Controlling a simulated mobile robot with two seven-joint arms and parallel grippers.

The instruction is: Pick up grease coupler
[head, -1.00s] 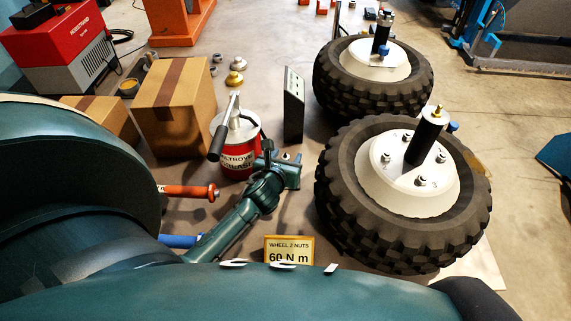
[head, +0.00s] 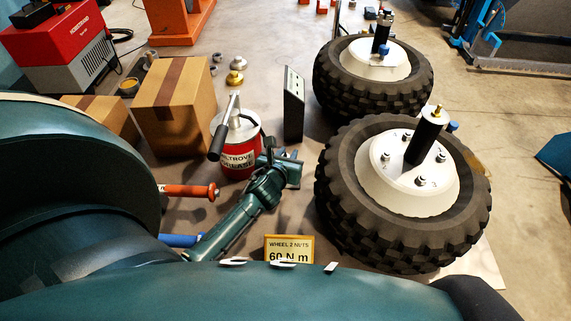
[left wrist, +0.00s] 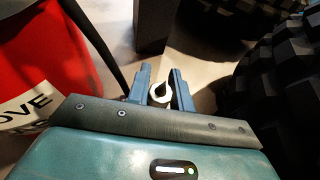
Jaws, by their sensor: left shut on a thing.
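The grease coupler (left wrist: 160,95) shows in the left wrist view as a small pale metal cylinder with a dark hole in its end. It sits between the two fingers of my left gripper (left wrist: 161,84), which are shut on it. In the head view my left gripper (head: 289,164) is just right of the red grease can and left of the near wheel; the coupler is mostly hidden by the fingers there. I cannot tell whether it still touches the table. My right gripper is not in view.
A red grease can (head: 238,160) with a pump handle stands close left of the gripper. A dark upright block (head: 294,105) stands behind. The near wheel (head: 335,190) is close on the right. A yellow torque sign (head: 289,247) is in front. Cardboard boxes (head: 173,120) stand back left.

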